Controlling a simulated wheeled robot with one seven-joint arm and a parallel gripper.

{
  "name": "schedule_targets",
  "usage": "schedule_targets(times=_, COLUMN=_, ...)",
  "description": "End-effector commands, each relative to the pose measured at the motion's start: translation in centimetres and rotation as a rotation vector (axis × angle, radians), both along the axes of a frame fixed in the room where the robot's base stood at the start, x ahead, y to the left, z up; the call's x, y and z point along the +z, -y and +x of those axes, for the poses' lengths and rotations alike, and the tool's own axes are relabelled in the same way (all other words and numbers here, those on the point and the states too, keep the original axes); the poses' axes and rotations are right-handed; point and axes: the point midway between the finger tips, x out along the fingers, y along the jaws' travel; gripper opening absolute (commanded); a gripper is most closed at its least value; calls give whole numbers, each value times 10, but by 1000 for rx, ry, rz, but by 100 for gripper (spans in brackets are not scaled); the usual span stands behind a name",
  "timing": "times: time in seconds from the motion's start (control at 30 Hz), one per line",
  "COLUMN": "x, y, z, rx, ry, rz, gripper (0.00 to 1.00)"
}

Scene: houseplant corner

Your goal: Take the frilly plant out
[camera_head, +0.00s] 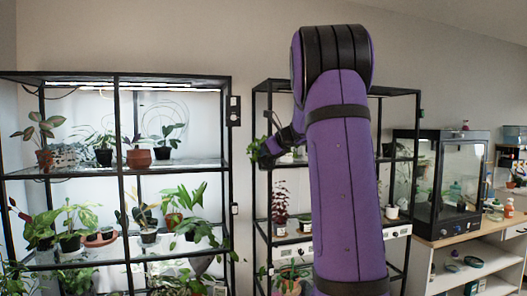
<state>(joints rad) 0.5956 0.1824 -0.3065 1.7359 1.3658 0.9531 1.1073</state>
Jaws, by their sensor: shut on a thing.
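My purple arm rises in front of the right-hand rack and bends back. Its far end, with my gripper (266,153), shows small and dark at the left side of that rack. A small green leafy plant (254,150) shows right at this end, and my gripper is shut on it. The fingers and the plant's pot are too small or hidden to make out. I cannot tell from the leaves whether this is the frilly plant.
A black rack (119,168) with several potted plants stands at left. The right-hand rack (416,140) is partly hidden behind my arm and holds a dark reddish plant (280,201). A glass case (441,175) stands on a wooden-topped counter (470,231) at right.

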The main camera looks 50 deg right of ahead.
Motion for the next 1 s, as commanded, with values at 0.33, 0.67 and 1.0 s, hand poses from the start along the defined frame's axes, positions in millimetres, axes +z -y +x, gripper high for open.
schedule_targets(times=0.33, x=1, y=-16, z=-26, rx=3, ry=0, rz=-1, gripper=0)
schedule_targets(times=0.67, x=1, y=-38, z=-62, rx=2, ry=2, rz=0, gripper=0)
schedule_targets(times=1.0, x=1, y=-61, z=-99, rx=3, ry=1, rz=-2, gripper=0)
